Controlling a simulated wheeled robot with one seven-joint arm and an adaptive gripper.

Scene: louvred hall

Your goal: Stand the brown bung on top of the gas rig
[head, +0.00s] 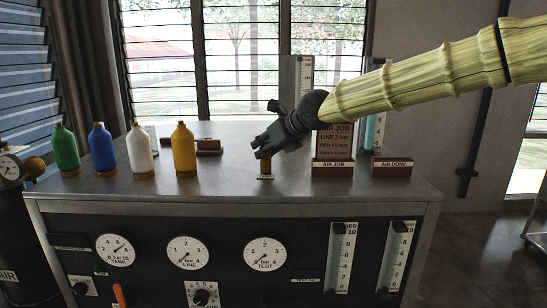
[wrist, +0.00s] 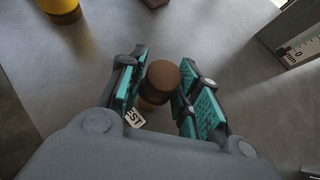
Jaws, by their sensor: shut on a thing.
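The gas rig (head: 240,212) is a grey-topped console with dials on its dark front. My gripper (head: 266,150) points down over the middle of its top, near the front edge. The brown bung (head: 266,167) shows under the fingers, upright, by a small label ending in "ST" in the wrist view. In the wrist view the round brown top of the bung (wrist: 163,74) sits between the two teal-padded fingers, which are shut on it. Its lower end is at or close to the top surface; I cannot tell whether it touches.
Green (head: 65,148), blue (head: 101,150), white (head: 140,152) and yellow (head: 184,150) bottles stand to the left. An AIR JOB sign (head: 334,150) and an AIR DONE block (head: 391,169) stand to the right. A brown block (head: 208,146) lies behind. The top around the bung is clear.

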